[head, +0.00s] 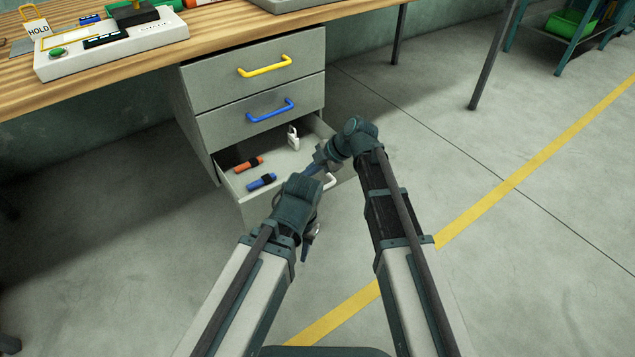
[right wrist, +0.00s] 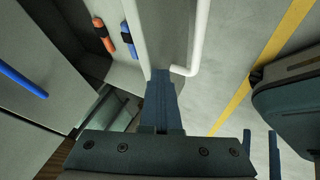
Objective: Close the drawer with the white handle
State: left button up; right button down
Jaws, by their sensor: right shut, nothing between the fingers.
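The drawer with the white handle (head: 330,181) is the lowest visible one and stands pulled out; its front panel (head: 253,212) is partly hidden by my arms. The white handle (right wrist: 198,40) also shows in the right wrist view. My right gripper (head: 316,166) is shut and empty at the drawer front. In the right wrist view its fingertips (right wrist: 161,76) are close to the front's edge and the handle's bent end; I cannot tell if they touch. My left gripper (head: 312,232) is low in front of the drawer, mostly hidden by its own wrist.
In the drawer lie an orange cylinder (head: 248,164), a blue cylinder (head: 262,181) and a padlock (head: 293,137). Above are shut drawers with a blue handle (head: 270,111) and a yellow handle (head: 265,66), under a wooden bench (head: 120,80). Floor to the right is clear.

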jog(key=w+a, duration=1.1)
jog(key=w, duration=0.4)
jog(key=shift+w, duration=0.25)
jog(key=shift+a, duration=0.1)
jog(key=shift+s, duration=0.1)
